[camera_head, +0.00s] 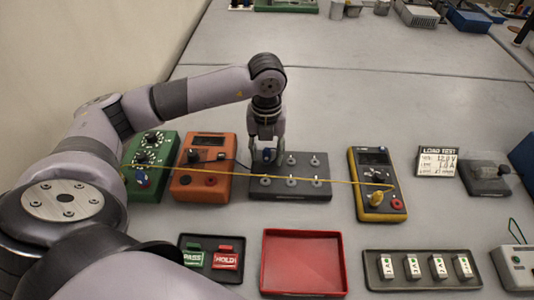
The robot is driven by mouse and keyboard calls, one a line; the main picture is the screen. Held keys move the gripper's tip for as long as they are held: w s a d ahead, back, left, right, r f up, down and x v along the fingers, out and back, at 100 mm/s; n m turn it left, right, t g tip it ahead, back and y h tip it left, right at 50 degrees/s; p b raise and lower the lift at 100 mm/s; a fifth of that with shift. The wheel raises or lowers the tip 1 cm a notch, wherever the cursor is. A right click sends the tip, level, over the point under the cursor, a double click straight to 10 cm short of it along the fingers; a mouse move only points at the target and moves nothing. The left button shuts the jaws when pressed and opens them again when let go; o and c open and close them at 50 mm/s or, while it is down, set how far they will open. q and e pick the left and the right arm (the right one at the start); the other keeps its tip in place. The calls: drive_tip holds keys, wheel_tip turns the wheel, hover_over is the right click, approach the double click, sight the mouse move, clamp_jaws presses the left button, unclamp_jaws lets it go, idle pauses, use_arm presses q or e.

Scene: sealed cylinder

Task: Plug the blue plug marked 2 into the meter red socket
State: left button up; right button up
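My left gripper (268,155) points down over a dark board with metal pegs (310,195). A blue plug (270,154) is between its fingers, which look spread wider than the plug. Any number on the plug is too small to read. A dark lead runs toward it from the orange box (186,182). The yellow meter (360,170) lies to the right of the board. Its red socket (397,204) shows at the lower right of its face, with nothing in it. A yellow plug (377,198) sits beside it on the meter. My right gripper is not in view.
A yellow cable (320,182) stretches across the board from the green box (165,150) to the meter. A red tray (303,262), a tray with PASS and HOLD tags (210,240) and a tray of white switches (380,284) lie in front.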

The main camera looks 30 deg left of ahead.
sight(267, 149)
use_arm(q)
drive_tip(key=shift+c, duration=0.2)
clamp_jaws()
drive_tip(key=shift+r, duration=0.1)
idle(0.5)
drive_tip(key=shift+r+p, duration=0.7)
drive_tip(key=shift+r, duration=0.3)
drive_tip(key=shift+r+p, duration=1.15)
drive_tip(key=shift+r, duration=0.75)
